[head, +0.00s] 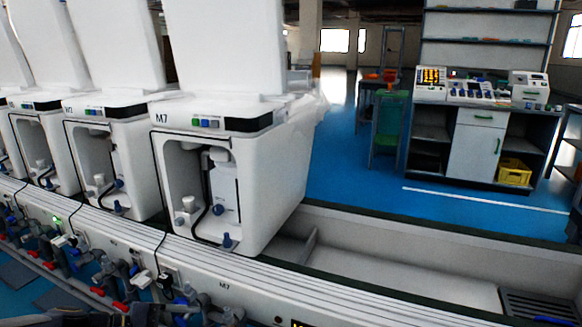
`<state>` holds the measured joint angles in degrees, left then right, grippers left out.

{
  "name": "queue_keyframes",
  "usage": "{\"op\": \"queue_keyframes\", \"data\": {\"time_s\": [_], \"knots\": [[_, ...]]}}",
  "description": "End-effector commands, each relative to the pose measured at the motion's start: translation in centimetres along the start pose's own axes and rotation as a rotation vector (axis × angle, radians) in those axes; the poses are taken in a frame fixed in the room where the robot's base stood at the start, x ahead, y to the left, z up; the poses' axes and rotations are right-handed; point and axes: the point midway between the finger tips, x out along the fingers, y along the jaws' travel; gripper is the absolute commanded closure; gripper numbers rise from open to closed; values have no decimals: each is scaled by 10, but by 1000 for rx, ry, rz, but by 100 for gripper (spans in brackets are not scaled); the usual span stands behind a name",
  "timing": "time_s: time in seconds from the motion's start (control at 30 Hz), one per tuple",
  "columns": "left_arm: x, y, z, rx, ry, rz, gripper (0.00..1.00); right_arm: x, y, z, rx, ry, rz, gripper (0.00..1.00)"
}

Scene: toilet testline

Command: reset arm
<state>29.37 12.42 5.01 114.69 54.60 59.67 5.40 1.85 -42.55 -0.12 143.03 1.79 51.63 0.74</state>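Neither of my grippers can be made out in the head view. Dark shapes lie along the bottom left edge, cut off by the frame, and I cannot tell whether they are part of my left arm. No fingertips show there. The nearest white toilet unit (285,165), marked M7, stands upright on the test line with its lid raised. Its open front shows a white inner body (224,190) and a blue knob (227,240).
More toilet units (133,160) stand in a row to the left. The white line rail (260,285) runs below, with pipes and red valves (118,306) in front. A workbench (474,145) with a yellow crate (514,172) stands back right. Blue floor (350,180) is open between.

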Motion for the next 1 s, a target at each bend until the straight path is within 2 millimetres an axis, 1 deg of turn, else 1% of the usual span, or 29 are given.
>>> {"op": "queue_keyframes", "data": {"time_s": [0.03, 0.1, 0.17, 0.2, 0.23, 0.3, 0.4, 0.5, 0.7, 0.73, 0.77, 0.8, 0.97, 1.0], "knots": [[-6, -8, 28, 120, 28, -68, 27, 0, 0, 0, 0, 0, 0, 27], [-15, -27, 57, 276, 69, -164, 27, 0, 0, 0, 0, 0, 0, 27], [-23, -44, 77, 411, 108, -238, 27, 0, 0, 0, 0, 0, 0, 27], [-29, -55, 88, 494, 134, -283, 27, 0, 0, 0, 0, 0, 0, 27], [-33, -62, 94, 552, 153, -312, 27, 0, 0, 0, 0, 0, 0, 27], [-42, -78, 105, 671, 195, -369, 27, 0, 0, 0, 0, 0, 0, 27], [-53, -97, 114, 810, 249, -430, 27, 0, 0, 0, 0, 0, 0, 27], [-62, -112, 118, 925, 297, -477, 27, 0, 0, 0, 0, 0, 0, 27], [-76, -134, 121, 1123, 388, -544, 27, 0, 0, 0, 0, 0, 0, 27], [-78, -137, 121, 1149, 402, -552, 27, 0, 0, 0, 0, 0, 0, 27], [-83, -132, 126, 1160, 406, -558, 27, -7, -3, -3, 0, -1, 0, 27], [-89, -121, 134, 1151, 402, -559, 27, -19, -9, -9, 0, -1, 0, 27], [-103, -98, 153, 1147, 401, -558, 27, -47, -22, -24, 0, 1, 0, 27], [-108, -92, 159, 1146, 400, -558, 27, -55, -25, -28, 0, 0, 0, 27]]}}
